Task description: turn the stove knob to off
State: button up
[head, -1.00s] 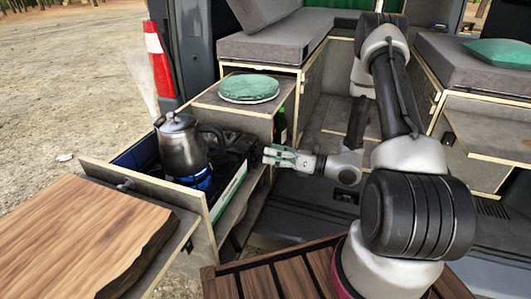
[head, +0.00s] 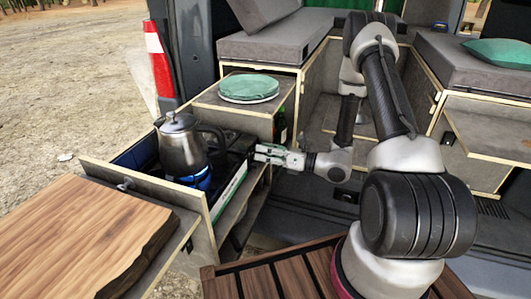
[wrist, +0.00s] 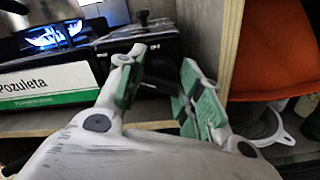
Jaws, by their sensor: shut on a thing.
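The stove (wrist: 112,40) is a dark box in the pulled-out drawer, with a white and green printed front panel (wrist: 45,84). A blue flame (wrist: 50,37) glows at its left in the wrist view and shows under the metal pot (head: 180,145) in the head view. My gripper (head: 262,153) is at the stove's right end. In the wrist view, the green-padded fingers of my gripper (wrist: 160,88) stand on either side of the black knob (wrist: 159,72), shut on it. The fingers partly hide the knob, and its pointer cannot be made out.
The drawer's wooden front (head: 150,182) and a wooden board (head: 75,240) lie at the left. A dark bottle (head: 280,127) stands behind my gripper. In the wrist view, an upright panel edge (wrist: 231,45) is close at right.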

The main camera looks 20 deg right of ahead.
jog(key=m, duration=0.6)
jog(key=shift+m, duration=0.4)
jog(key=m, duration=0.6)
jog(key=shift+d+f, duration=0.1)
jog(key=shift+f, duration=0.05)
dwell(0.4)
jog(key=o, duration=1)
